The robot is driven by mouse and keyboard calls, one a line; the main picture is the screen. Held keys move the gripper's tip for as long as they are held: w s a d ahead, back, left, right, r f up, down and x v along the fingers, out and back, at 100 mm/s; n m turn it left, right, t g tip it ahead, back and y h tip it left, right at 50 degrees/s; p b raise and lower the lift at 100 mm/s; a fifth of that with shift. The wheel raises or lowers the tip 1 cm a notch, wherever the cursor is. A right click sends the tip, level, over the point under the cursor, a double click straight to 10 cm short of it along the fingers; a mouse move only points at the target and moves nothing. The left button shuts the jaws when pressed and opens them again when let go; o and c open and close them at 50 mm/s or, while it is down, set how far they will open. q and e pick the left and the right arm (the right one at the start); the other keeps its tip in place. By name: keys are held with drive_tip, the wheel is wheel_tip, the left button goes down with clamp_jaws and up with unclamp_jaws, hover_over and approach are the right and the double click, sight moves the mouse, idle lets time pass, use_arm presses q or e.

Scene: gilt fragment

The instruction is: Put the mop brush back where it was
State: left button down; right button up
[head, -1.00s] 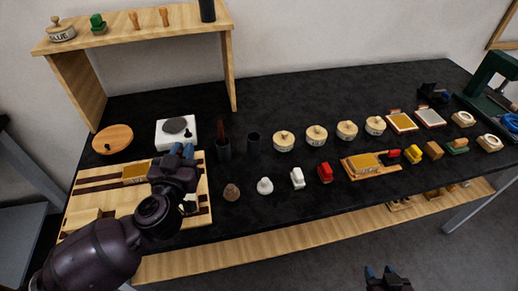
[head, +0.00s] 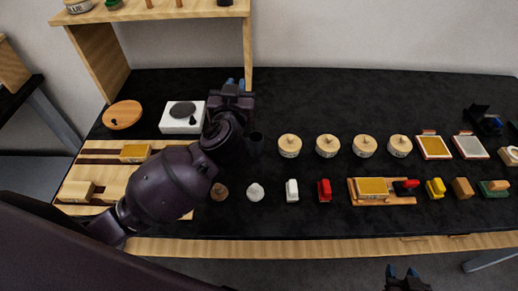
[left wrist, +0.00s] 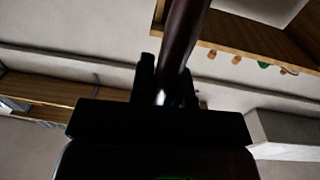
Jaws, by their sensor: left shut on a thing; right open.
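My left gripper (head: 236,83) is over the back of the black table, in front of the shelf's right post. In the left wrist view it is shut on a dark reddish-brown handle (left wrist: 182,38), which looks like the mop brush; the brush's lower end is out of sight. A dark cup (head: 254,145) stands just right of my left forearm. My arm hides the spot left of it, where a second dark cup stood. My right gripper (head: 405,275) is open and empty, low in front of the table.
Several round wooden-topped jars (head: 289,146) stand right of the cup. Small blocks line the front. The shelf (head: 165,10) rises behind.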

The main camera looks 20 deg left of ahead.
use_arm(q)
drive_tip(key=w+d+r+n+g+y, duration=0.1)
drive_tip(key=w+d+r+n+y, duration=0.15)
drive_tip(key=w+r, duration=0.3)
wheel_tip(320, 180, down, 18)
drive_tip(key=y+b, duration=0.1)
drive_tip(key=b, duration=0.3)
drive_tip(key=shift+s+f, duration=0.15)
drive_tip(key=shift+f, duration=0.15)
